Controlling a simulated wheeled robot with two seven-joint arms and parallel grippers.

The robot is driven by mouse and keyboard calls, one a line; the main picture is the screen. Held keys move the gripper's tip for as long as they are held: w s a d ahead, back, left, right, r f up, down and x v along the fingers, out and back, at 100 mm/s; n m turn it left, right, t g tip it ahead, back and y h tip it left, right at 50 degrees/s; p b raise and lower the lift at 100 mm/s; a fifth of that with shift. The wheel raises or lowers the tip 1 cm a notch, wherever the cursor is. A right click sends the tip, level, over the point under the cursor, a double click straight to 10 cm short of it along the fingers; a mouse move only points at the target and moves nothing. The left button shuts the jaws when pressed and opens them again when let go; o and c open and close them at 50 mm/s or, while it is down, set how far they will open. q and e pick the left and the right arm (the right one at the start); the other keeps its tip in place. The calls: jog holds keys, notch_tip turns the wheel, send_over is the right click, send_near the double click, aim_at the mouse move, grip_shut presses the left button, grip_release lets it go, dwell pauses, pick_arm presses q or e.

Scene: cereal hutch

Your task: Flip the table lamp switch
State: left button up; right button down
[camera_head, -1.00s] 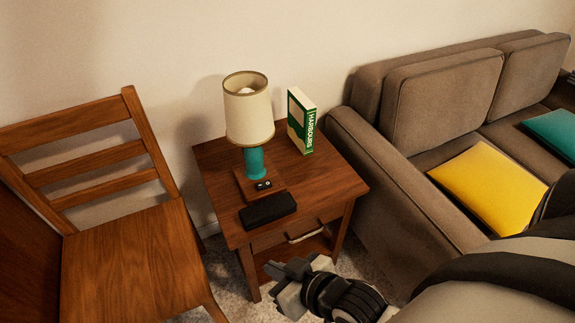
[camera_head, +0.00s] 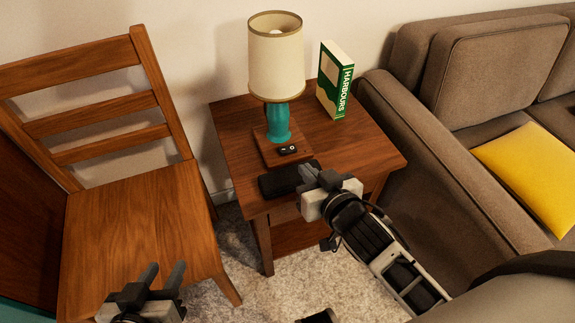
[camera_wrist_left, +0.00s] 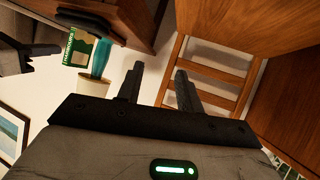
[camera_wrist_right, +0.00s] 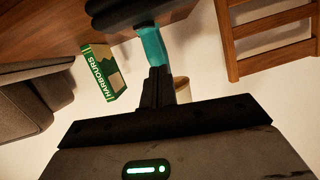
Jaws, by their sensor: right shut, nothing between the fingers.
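The table lamp (camera_head: 276,62) stands upright on the side table, with a cream shade, a teal stem (camera_head: 279,122) and a square wooden base. A small dark switch plate (camera_head: 288,149) with light marks sits on the base's front. My right gripper (camera_head: 304,172) is shut and empty, just in front of the switch plate and apart from it as far as I can tell. In the right wrist view its fingertips (camera_wrist_right: 158,72) overlap the teal stem (camera_wrist_right: 153,45); the switch is not visible there. My left gripper (camera_head: 164,268) is open and empty, over the chair seat's front.
A black case (camera_head: 277,184) lies on the side table (camera_head: 232,130), in front of the lamp and partly behind my right gripper. A green and white book (camera_head: 336,80) stands right of the lamp. A wooden chair (camera_head: 125,215) is at left, a brown sofa (camera_head: 440,165) at right.

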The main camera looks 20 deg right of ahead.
aim_at(287, 160)
pick_arm(q)
jog(key=shift+d+f, duration=0.1)
jog(key=shift+f, duration=0.35)
pick_arm(e)
jog(key=w, duration=0.1)
jog(key=w+t, duration=0.1)
jog(key=shift+w+d+r+m, duration=0.15)
jog(key=shift+w+d+m, duration=0.15)
jog(key=shift+d, duration=0.1)
